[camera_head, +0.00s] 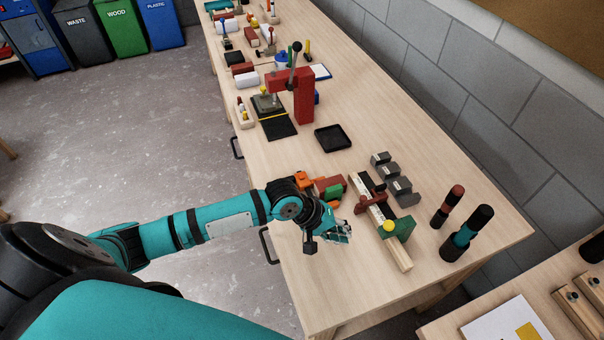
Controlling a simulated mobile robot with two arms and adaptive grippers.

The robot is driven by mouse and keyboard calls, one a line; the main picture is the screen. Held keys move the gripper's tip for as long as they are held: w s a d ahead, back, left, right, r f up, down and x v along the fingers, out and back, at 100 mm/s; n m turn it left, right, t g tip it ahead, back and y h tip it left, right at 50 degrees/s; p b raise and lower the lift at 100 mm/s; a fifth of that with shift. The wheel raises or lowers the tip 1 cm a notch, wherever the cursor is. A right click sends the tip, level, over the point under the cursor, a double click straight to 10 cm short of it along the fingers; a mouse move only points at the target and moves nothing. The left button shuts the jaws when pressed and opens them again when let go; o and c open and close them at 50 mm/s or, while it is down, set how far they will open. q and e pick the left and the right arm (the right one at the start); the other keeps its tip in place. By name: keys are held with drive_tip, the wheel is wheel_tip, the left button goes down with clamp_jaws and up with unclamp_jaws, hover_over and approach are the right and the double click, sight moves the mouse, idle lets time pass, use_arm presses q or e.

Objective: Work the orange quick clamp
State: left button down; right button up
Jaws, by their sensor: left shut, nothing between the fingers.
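The orange quick clamp (303,180) lies on the bench near its front edge, just behind my left gripper's wrist. My arm hides part of it. A red and green block (330,188) shows beside it. My left gripper (340,234) hangs over the bench to the right of the clamp and is shut with nothing in it. A pale batten (394,250) lies in a fixture with a dark red part, a green block and a yellow knob (389,225), right of the gripper. My right gripper does not show.
Several grey blocks (395,180) stand behind the batten. Two dark cylinders (467,232) stand at the right. A black tray (332,138) and a red press (304,95) are farther back. The bench front right is clear. A grey block wall (490,120) runs behind.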

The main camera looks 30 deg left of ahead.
use_arm(q)
drive_tip(key=w+a+r+n, duration=0.1)
drive_tip(key=w+a+n, duration=0.1)
drive_tip(key=w+a, duration=0.1)
drive_tip(key=w+a+r+n+t, duration=0.1)
drive_tip(key=w+a+n, duration=0.1)
drive_tip(key=w+a, duration=0.1)
drive_tip(key=w+a+r+n, duration=0.1)
drive_tip(key=w+a+n, duration=0.1)
drive_tip(key=w+a, duration=0.1)
drive_tip(key=shift+a+n+t, duration=0.25)
drive_tip(key=shift+n+t, duration=0.05)
drive_tip(key=shift+n, duration=0.1)
drive_tip(key=w+a+r+n+t, duration=0.1)
drive_tip(key=w+a+r+n, duration=0.1)
drive_tip(key=a+n, duration=0.1)
drive_tip(key=w+a+r+n+y, duration=0.1)
drive_tip(key=w+a+r+n, duration=0.1)
drive_tip(key=a, duration=0.4)
drive_tip(key=shift+w+r+n+t, duration=0.4)
drive_tip(key=shift+w+n, duration=0.2)
drive_tip(key=shift+w, duration=0.25)
drive_tip(key=shift+f, duration=0.1)
drive_tip(key=b, duration=0.8)
hover_over(303, 177)
wheel_tip(303, 177, down, 7)
drive_tip(key=shift+s+r, duration=0.1)
drive_tip(key=shift+f, duration=0.45)
drive_tip(key=shift+f+b, duration=0.3)
drive_tip(key=shift+f, duration=0.2)
